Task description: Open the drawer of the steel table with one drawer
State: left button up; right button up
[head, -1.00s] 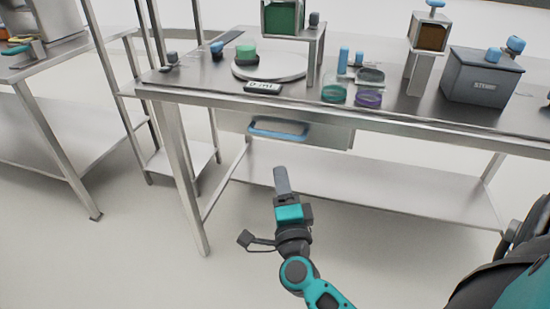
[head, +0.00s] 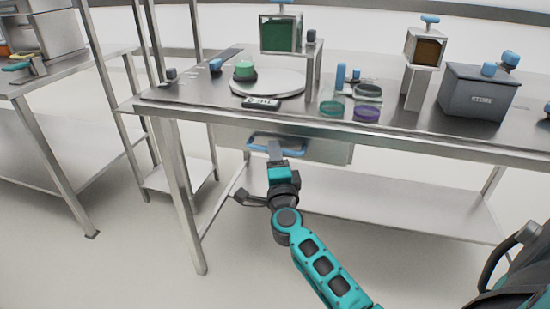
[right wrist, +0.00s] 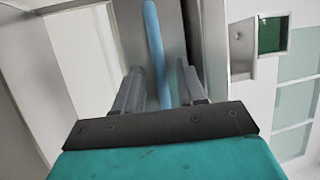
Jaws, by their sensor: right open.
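The steel table (head: 420,128) has one drawer (head: 330,150) under its top, closed against the frame as far as I can see. The drawer has a blue bar handle (head: 292,141), which also shows in the right wrist view (right wrist: 156,50). My right gripper (head: 275,148) is at the handle, its fingers pointing toward the drawer front. In the right wrist view my right gripper (right wrist: 160,88) is open, with the blue handle running between its two fingers. Contact with the handle cannot be told. My left gripper is not in view.
On the tabletop stand a round plate (head: 290,85), a green-filled hopper (head: 281,35), small dishes (head: 366,113), an amber-filled hopper (head: 424,48) and a grey bin (head: 476,95). A lower shelf (head: 390,195) runs beneath. Another steel table (head: 70,70) stands left. Floor in front is clear.

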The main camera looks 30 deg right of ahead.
jog(key=shift+c, duration=0.4)
grip_shut()
